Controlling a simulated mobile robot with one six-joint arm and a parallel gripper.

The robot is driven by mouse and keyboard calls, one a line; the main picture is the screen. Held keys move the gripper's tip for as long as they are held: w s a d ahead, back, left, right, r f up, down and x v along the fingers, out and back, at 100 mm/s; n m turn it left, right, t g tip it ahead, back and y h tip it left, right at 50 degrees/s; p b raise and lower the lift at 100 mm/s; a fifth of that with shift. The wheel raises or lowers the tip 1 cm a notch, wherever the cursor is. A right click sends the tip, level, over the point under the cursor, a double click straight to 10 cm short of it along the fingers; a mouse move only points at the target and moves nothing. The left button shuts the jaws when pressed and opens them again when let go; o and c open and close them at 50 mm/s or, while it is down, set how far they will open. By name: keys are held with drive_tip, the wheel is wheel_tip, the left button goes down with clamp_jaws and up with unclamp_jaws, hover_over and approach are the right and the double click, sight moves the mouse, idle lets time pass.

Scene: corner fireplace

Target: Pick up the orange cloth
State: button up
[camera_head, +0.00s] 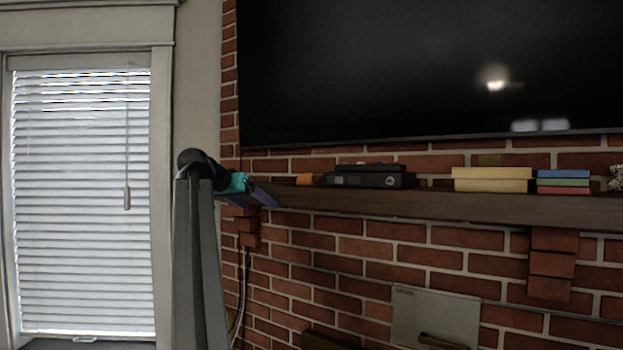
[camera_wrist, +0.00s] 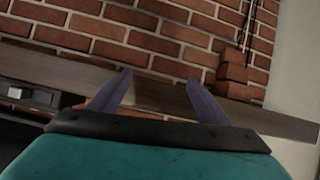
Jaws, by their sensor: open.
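The orange cloth (camera_head: 309,180) is a small orange shape on the wooden mantel shelf (camera_head: 420,204) in the head view, just left of a black box. In the wrist view an orange-brown patch (camera_wrist: 86,103), likely the cloth, shows at the left finger and is partly hidden by it. My gripper (camera_head: 268,197) is at the left end of the shelf, left of the cloth in the head view. In the wrist view my gripper (camera_wrist: 158,78) has its two purple fingers spread, with nothing seen held between them.
A black box (camera_head: 372,178) stands right of the cloth. Yellow books (camera_head: 492,180) and a stack of coloured books (camera_head: 563,181) are farther right. A dark television (camera_head: 430,70) hangs above the shelf on the brick wall (camera_head: 340,246). A window with blinds (camera_head: 80,200) is at left.

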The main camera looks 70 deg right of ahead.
sight(302, 176)
drive_tip(key=s+r+m+g, duration=0.1)
drive_tip(key=s+r+m, duration=0.1)
drive_tip(key=s+r, duration=0.7)
wheel_tip(302, 176, up, 4)
drive_tip(key=shift+a+f+h+p, duration=0.15)
drive_tip(key=shift+a+h+p, duration=0.15)
drive_tip(key=shift+a+h, duration=0.1)
drive_tip(key=shift+p+x, duration=1.25)
drive_tip(key=shift+x, duration=3.05)
drive_tip(key=shift+s, duration=0.15)
drive_tip(key=shift+s+d+f+p, duration=0.2)
drive_tip(key=shift+s+d+p, duration=0.2)
drive_tip(key=shift+d+p, duration=0.2)
drive_tip(key=shift+s+d+f+p, duration=0.15)
drive_tip(key=shift+s+d+p, duration=0.2)
drive_tip(key=shift+d+p, duration=0.25)
drive_tip(key=shift+x, duration=1.2)
drive_tip(key=shift+a+f, duration=0.1)
